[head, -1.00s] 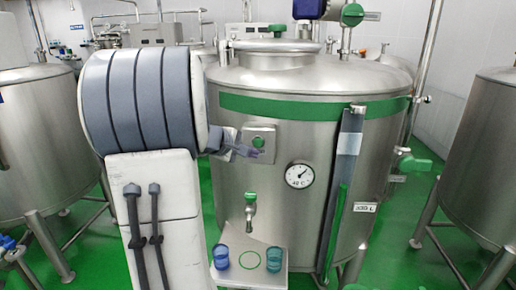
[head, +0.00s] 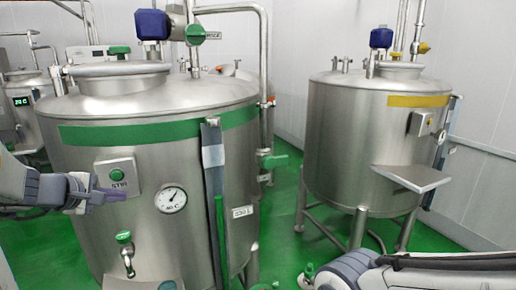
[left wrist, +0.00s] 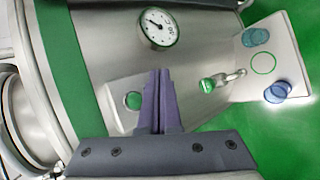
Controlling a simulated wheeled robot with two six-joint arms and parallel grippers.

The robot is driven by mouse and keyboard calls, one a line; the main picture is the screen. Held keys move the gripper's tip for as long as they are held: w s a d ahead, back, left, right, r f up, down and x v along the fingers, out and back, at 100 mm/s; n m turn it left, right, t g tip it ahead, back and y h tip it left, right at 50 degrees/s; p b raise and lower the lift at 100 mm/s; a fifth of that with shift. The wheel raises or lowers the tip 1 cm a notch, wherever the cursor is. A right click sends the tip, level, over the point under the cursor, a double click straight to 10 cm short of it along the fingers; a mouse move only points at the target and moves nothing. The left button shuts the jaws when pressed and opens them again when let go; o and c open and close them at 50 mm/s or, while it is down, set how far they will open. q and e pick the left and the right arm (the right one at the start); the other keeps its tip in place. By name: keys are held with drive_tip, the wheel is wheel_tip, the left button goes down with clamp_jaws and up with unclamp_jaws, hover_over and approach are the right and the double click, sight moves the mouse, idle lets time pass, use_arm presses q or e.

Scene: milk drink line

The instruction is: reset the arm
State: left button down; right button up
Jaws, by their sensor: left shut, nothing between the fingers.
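My left arm comes in from the left in the head view. Its purple-grey gripper (head: 112,194) is shut and empty, in front of the large steel tank with the green band (head: 160,131). It is near the tank's square panel (head: 134,178) with a green button (head: 116,175). In the left wrist view the shut fingers (left wrist: 161,76) point toward the tank wall. The green button (left wrist: 133,100) shows left of them, and I cannot tell the gap. My right arm (head: 430,274) lies at the bottom right; its gripper is not seen.
The tank carries a dial gauge (head: 172,200) and a green-handled tap (head: 125,240). A yellow-banded tank (head: 365,135) stands right, with green floor between.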

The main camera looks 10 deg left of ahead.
use_arm(q)
drive_tip(key=s+d+f+m+g+h, duration=0.1)
drive_tip(key=s+d+f+m+g, duration=0.2)
drive_tip(key=d, duration=0.6)
drive_tip(key=s+d+f+m+g+h, duration=0.15)
drive_tip(key=d+m, duration=0.25)
drive_tip(key=d, duration=0.5)
drive_tip(key=s+d+f+m+g+h, duration=0.2)
drive_tip(key=d+f+m+g, duration=0.15)
drive_tip(key=d, duration=0.55)
drive_tip(key=s+d+f+m+g+y, duration=0.1)
drive_tip(key=s+d+f+m+y, duration=0.1)
drive_tip(key=s+m, duration=0.5)
drive_tip(key=s+d+f+m+g+y+b, duration=0.1)
drive_tip(key=s+d+f+m+g+y, duration=0.1)
drive_tip(key=s+d+f+m, duration=0.3)
drive_tip(key=s+d+m, duration=0.1)
drive_tip(key=s+m, duration=0.2)
drive_tip(key=s, duration=0.3)
drive_tip(key=shift+s+y, duration=0.25)
drive_tip(key=shift+y, duration=0.1)
